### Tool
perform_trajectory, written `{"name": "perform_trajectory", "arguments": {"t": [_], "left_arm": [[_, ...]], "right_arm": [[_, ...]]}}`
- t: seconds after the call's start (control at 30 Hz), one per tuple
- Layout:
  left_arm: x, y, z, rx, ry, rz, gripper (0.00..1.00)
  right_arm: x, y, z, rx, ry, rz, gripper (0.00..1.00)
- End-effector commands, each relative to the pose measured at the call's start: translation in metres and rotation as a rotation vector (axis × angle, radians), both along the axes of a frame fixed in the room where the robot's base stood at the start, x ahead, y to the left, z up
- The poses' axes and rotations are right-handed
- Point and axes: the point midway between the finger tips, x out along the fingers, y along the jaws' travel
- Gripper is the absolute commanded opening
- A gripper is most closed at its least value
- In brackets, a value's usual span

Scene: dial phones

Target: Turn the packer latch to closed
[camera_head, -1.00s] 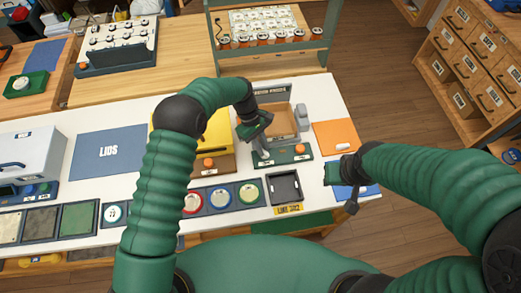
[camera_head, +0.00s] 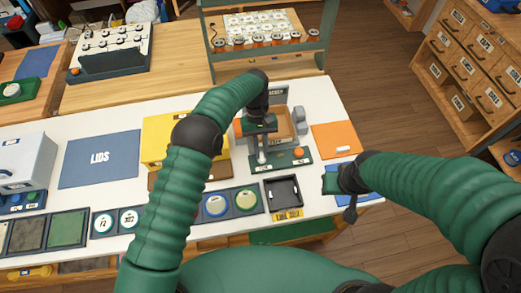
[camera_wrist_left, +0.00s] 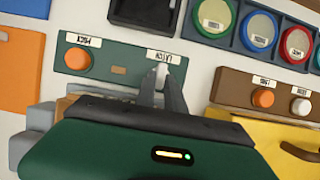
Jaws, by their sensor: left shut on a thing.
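The packer (camera_head: 283,127) stands on the white table with a green front panel (camera_head: 292,166). An orange button (camera_head: 299,153) is on the panel, labelled PACK in the left wrist view (camera_wrist_left: 78,59). The pale latch lever (camera_wrist_left: 162,72) is by the LATCH label (camera_wrist_left: 166,57). My left gripper (camera_head: 262,160) is over the panel, its fingers shut on the lever, which they partly hide. The lever's exact angle is hard to tell. My right gripper (camera_head: 345,197) hangs near the table's right front edge, over a blue mat, away from the packer; its jaws are unclear.
A black tray (camera_head: 283,192) lies in front of the packer. An orange mat (camera_head: 335,140) is to its right. A yellow box (camera_head: 162,140) is to its left, partly behind my left arm. Round coloured lids (camera_head: 246,200) sit in a row along the front.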

Motion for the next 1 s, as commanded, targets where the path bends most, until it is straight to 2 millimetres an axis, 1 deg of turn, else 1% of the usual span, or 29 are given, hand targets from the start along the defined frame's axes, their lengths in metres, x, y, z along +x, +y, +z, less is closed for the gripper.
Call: {"name": "perform_trajectory", "arguments": {"t": [0.03, 0.4, 0.43, 0.6, 0.87, 0.97, 1.0], "left_arm": [[-0.002, -0.003, 0.000, -0.005, 0.006, -0.008, 0.00], [-0.003, -0.003, 0.000, -0.004, 0.007, -0.013, 0.00], [-0.003, -0.003, 0.000, -0.004, 0.007, -0.013, 0.15], [-0.002, -0.002, -0.001, -0.001, 0.007, -0.011, 0.35], [0.000, 0.000, -0.001, 0.000, 0.004, -0.009, 0.35], [0.003, 0.000, 0.004, 0.000, 0.003, -0.009, 0.35], [0.006, 0.000, 0.010, 0.000, 0.000, -0.009, 0.35]], "right_arm": [[0.000, 0.000, 0.000, 0.000, 0.000, 0.000, 0.36], [0.000, 0.000, 0.000, 0.000, 0.000, 0.000, 0.36], [0.000, 0.000, 0.000, 0.000, 0.000, 0.000, 0.36], [0.000, 0.000, 0.000, 0.000, 0.000, 0.000, 0.36], [0.000, 0.000, -0.001, 0.000, 0.000, 0.000, 0.36], [0.000, 0.000, -0.002, 0.000, 0.000, 0.000, 0.36], [0.000, 0.000, -0.004, 0.000, 0.000, 0.000, 0.36]]}}
